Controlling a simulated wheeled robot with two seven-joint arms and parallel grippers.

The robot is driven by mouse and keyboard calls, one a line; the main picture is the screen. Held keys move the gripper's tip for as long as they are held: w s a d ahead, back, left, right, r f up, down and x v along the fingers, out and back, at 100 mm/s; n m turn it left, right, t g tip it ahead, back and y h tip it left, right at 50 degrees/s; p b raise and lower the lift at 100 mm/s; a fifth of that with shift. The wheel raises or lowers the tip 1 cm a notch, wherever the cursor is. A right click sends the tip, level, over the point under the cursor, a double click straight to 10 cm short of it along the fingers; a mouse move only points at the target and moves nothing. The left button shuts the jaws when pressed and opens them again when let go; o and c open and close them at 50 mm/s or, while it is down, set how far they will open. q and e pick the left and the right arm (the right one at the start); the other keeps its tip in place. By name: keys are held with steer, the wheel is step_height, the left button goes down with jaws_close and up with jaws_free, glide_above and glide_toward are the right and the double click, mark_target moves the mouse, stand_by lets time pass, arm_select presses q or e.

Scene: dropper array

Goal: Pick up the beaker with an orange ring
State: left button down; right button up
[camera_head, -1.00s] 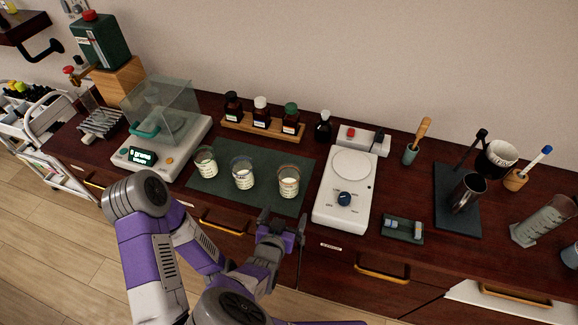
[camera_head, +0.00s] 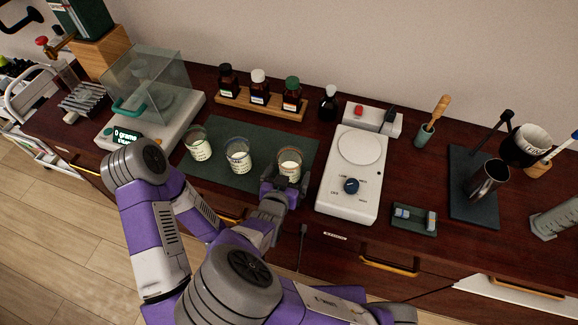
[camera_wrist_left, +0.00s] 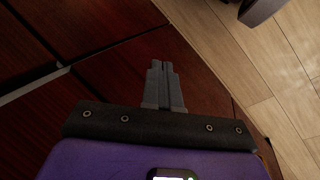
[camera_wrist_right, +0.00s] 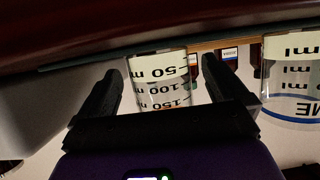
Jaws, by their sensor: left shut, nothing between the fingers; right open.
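Three glass beakers with white labels and pale contents stand in a row on the dark green mat (camera_head: 228,178). The right beaker (camera_head: 290,161) has a brownish-orange tint at its rim; its ring is hard to make out. The middle beaker (camera_head: 238,156) has a blue ring, and the left beaker (camera_head: 198,146) looks greenish. My right gripper (camera_head: 287,184) is open at the near side of the right beaker. In the right wrist view, that beaker (camera_wrist_right: 160,88) shows between the spread fingers, without visible grip. My left gripper (camera_wrist_left: 163,66) is shut and empty before the drawer fronts.
The middle beaker stands close left of the right one. A white hotplate (camera_head: 350,178) is just to the right. A wooden rack (camera_head: 262,106) with several bottles is behind, and a glass-shielded balance (camera_head: 150,115) is at left.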

steer(key=shift+w+d+f, duration=0.15)
steer(key=shift+w+f, duration=0.15)
steer(key=shift+w, duration=0.35)
steer(key=shift+s+r, duration=0.15)
steer(key=c, duration=1.2)
steer(key=shift+c, duration=0.7)
steer(key=shift+r, duration=0.1)
